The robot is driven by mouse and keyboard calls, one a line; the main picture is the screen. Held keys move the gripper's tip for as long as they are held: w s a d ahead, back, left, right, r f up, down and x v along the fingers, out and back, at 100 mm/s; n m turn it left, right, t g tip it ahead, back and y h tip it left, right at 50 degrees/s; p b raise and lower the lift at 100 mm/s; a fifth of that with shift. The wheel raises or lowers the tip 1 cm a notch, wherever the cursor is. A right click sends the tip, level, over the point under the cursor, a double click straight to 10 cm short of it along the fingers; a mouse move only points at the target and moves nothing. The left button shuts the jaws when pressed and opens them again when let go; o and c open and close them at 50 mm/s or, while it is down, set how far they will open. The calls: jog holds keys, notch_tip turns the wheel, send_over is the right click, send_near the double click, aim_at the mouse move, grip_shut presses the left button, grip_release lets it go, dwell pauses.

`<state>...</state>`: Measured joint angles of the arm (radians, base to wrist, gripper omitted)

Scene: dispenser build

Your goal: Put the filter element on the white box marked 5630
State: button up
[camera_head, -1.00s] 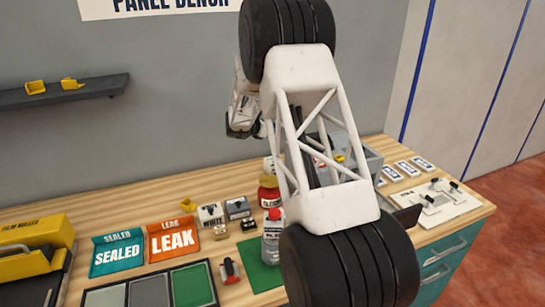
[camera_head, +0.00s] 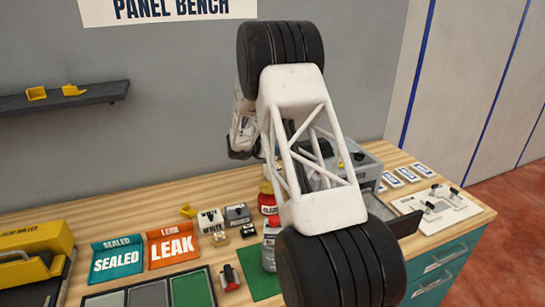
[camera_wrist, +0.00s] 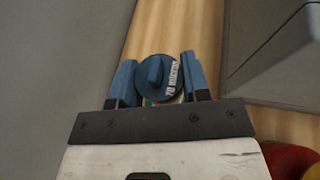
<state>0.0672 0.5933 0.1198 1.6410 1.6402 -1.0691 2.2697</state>
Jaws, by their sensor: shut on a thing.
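In the wrist view, my gripper (camera_wrist: 160,78) has its two blue fingers on either side of a round blue filter element (camera_wrist: 152,72) with white lettering that seems to read "70 micron". The gripper is shut on it. The bench top lies beneath; the gap below the element cannot be judged. In the head view, my arm hides the fingers and the element. I cannot make out a white box marked 5630 in either view.
Teal (camera_head: 117,262) and orange (camera_head: 172,247) holders and a yellow case (camera_head: 35,255) are at the left.

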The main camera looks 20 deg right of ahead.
jog(key=shift+f, duration=1.55)
jog(key=shift+f, duration=0.15)
jog(key=o, duration=0.9)
jog(key=shift+a+r, duration=0.15)
jog(key=shift+r, duration=0.05)
jog(key=v, duration=1.1)
jog(key=shift+s+a+r, duration=0.1)
jog(key=shift+a+r, duration=0.15)
